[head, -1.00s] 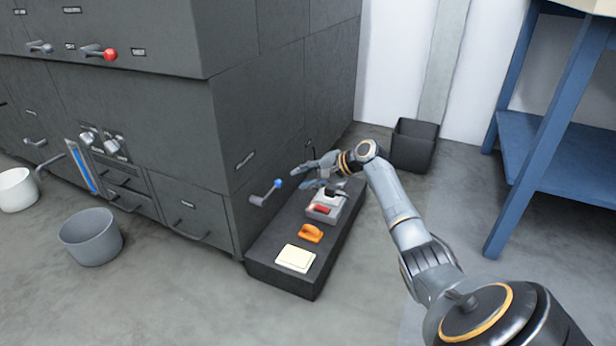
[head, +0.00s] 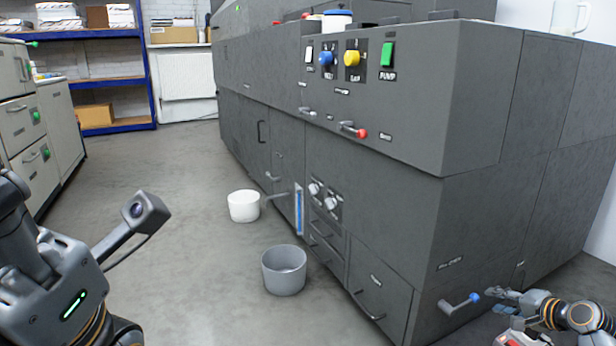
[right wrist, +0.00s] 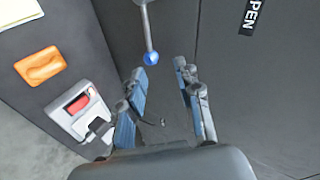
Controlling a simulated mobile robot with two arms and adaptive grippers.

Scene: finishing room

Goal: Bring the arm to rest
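My right gripper (head: 496,296) is at the lower right of the head view, beside the dark grey machine's side wall. In the right wrist view my right gripper (right wrist: 164,80) has its two blue-padded fingers apart, with nothing between them. A lever with a blue knob (head: 475,297) is just ahead of the fingertips. In the right wrist view the blue knob (right wrist: 151,58) shows by the left fingertip; I cannot tell whether they touch. My left arm shows at the left edge of the head view, but its gripper is out of view.
The dark grey machine (head: 470,220) fills the middle and right. A grey bucket (head: 284,270) and a white bucket (head: 244,206) stand on the floor before it. In the wrist view, a grey box with a red part (right wrist: 84,106) and an orange thing (right wrist: 40,66) lie close by.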

